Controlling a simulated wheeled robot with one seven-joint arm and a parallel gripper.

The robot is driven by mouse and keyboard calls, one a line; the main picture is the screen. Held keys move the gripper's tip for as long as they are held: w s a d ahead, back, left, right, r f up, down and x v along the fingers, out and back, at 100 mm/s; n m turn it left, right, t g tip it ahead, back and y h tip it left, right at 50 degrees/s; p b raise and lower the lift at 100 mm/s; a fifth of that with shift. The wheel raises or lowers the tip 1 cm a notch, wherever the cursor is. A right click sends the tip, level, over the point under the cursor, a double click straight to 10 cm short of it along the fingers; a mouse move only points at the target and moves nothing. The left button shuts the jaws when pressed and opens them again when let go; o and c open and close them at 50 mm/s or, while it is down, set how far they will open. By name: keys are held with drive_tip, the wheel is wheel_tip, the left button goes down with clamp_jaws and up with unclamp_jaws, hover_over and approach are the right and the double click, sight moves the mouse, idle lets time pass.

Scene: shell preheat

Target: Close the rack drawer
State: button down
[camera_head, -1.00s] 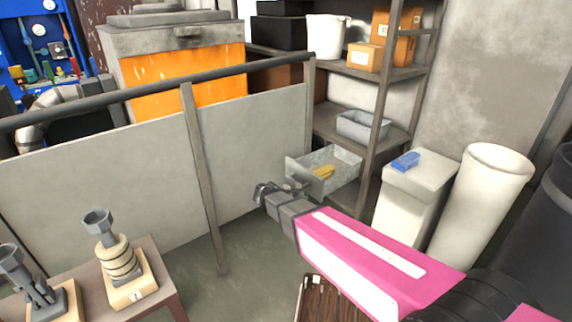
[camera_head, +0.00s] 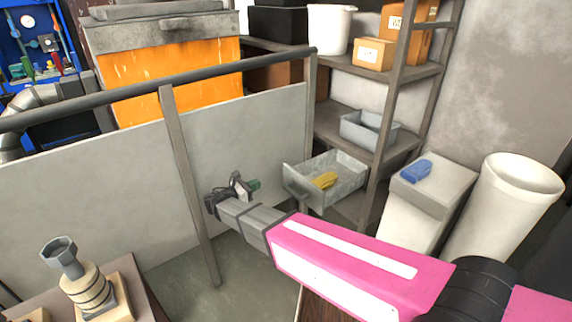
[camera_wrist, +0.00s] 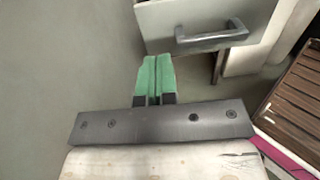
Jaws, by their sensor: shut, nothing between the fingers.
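The rack drawer (camera_head: 303,193) is a grey metal tray, pulled out from the shelf rack, with a yellow item (camera_head: 324,180) inside. In the wrist view its front panel (camera_wrist: 165,27) and bar handle (camera_wrist: 212,37) show at the top. My gripper (camera_head: 254,185) is to the left of the drawer front in the head view, apart from it. Its green fingertips (camera_wrist: 155,75) are together and empty, pointing toward the lower left part of the drawer front in the wrist view.
A grey panel fence (camera_head: 245,135) with a dark rail stands left of the drawer. A rack post (camera_head: 375,180), a pale bin with a blue item (camera_head: 416,171) and a white cylinder (camera_head: 510,200) stand right. A slatted brown thing (camera_wrist: 295,105) lies low at right.

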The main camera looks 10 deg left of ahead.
sight(288, 169)
drive_tip(key=x, duration=1.4)
drive_tip(key=shift+w+a, duration=0.15)
drive_tip(key=shift+w, duration=0.25)
drive_tip(key=x, duration=2.2)
drive_tip(key=shift+w, duration=0.2)
drive_tip(key=shift+s, duration=0.1)
